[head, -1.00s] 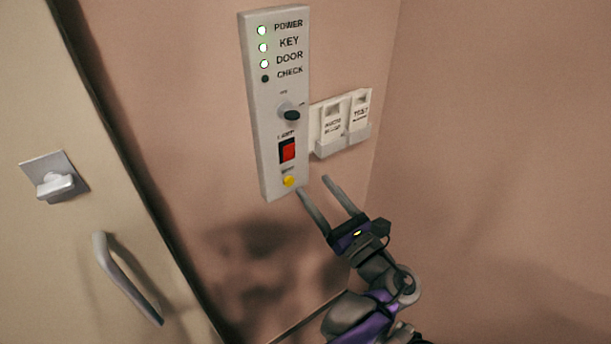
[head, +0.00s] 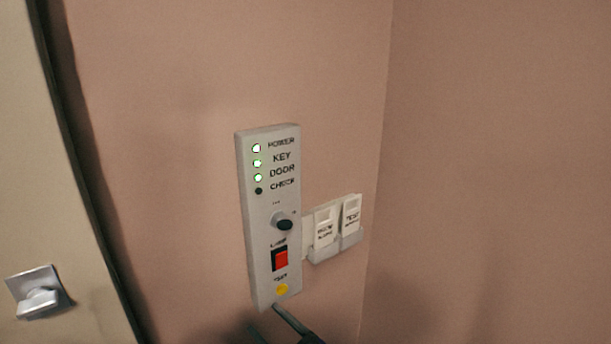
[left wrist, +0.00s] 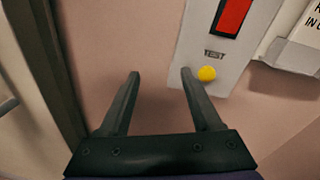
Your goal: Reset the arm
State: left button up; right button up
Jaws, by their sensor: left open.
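My left gripper shows in the left wrist view (left wrist: 158,75) with two dark fingers spread apart and nothing between them. Its right fingertip is close beside the yellow button (left wrist: 207,74) at the bottom of the wall panel; I cannot tell if it touches. In the head view only part of a finger shows at the lower edge, just below the panel (head: 262,230). The panel has three lit green lights, an unlit CHECK light (head: 259,191), a dark knob (head: 285,225), a red switch (head: 280,258) and the yellow button (head: 282,289). My right gripper is not in view.
A white holder (head: 325,256) with two labelled cards is on the wall right of the panel. A beige door (head: 30,150) with a metal latch (head: 38,293) is at the left. A wall corner is at the right.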

pick_arm(q)
jog(key=s+a+f+n+g+h+p, duration=0.1)
jog(key=s+a+f+n+g, duration=0.15)
jog(key=a, duration=0.25)
jog(key=s+a+f+n+g+h, duration=0.1)
jog(key=s+a+f+n+g, duration=0.15)
jog(key=a+n, duration=0.2)
jog(key=s+a+f+n+g+h+p, duration=0.1)
jog(key=s+f+n+h, duration=0.3)
jog(key=s+n, duration=0.3)
jog(key=s+a+f+n+g+h+p, duration=0.1)
jog(key=s+f+n+h, duration=0.2)
jog(key=n, duration=0.7)
jog(key=shift+s+f+n+g+h, duration=0.35)
jog(key=shift+s+h, duration=0.75)
jog(key=shift+s, duration=1)
pick_arm(e)
jog(key=shift+w+r, duration=0.2)
jog(key=shift+r, duration=0.6)
jog(key=shift+w+r, duration=0.2)
jog(key=shift+r, duration=0.55)
jog(key=shift+w+r, duration=0.2)
jog(key=shift+r, duration=0.6)
